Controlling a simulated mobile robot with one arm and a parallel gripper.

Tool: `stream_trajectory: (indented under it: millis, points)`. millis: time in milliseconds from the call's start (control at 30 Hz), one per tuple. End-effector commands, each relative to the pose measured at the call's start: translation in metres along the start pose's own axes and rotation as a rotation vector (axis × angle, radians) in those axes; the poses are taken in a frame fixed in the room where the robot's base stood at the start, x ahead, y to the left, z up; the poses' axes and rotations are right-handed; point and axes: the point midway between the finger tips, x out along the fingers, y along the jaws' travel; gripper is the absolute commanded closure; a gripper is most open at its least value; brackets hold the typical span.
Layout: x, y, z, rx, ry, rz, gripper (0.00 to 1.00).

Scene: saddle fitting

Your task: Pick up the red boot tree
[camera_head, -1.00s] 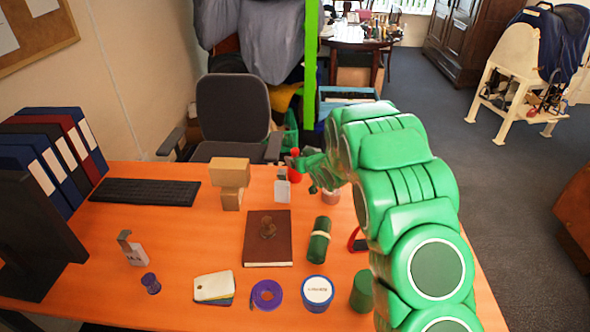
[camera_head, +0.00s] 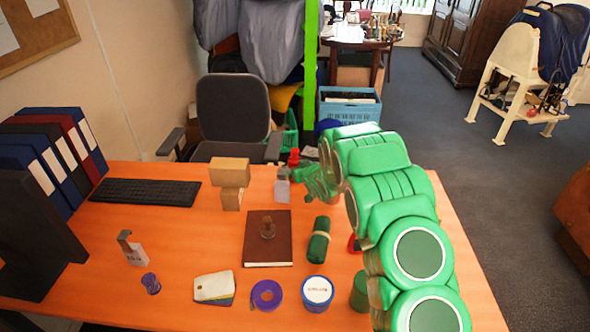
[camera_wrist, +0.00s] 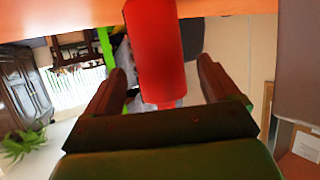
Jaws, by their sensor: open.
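The red boot tree (camera_head: 294,157) shows only as a small red piece at the far side of the desk in the head view, partly hidden behind my gripper. In the wrist view it is a large red cylinder (camera_wrist: 158,52), reaching down from the orange desk surface at the top of the picture. My gripper (camera_head: 298,173) is open, with its dark fingers on either side of the red cylinder in the wrist view. Gaps show between the cylinder and both fingers. I cannot tell how deep it sits between them.
A pale bottle (camera_head: 283,188) stands close beside my gripper. An office chair (camera_head: 233,108) stands behind the desk. Bare desk (camera_head: 190,240) shows at left.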

Motion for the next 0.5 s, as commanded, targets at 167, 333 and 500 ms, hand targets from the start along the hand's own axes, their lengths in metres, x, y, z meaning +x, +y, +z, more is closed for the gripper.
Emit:
stream_trajectory:
  millis: [167,333,500]
  points:
    - [0.018,0.0,0.001,0.0,-0.001,0.0,0.11]
    - [0.034,0.0,0.002,0.001,-0.002,-0.001,0.11]
    - [0.041,0.0,0.002,0.001,-0.002,0.0,0.11]
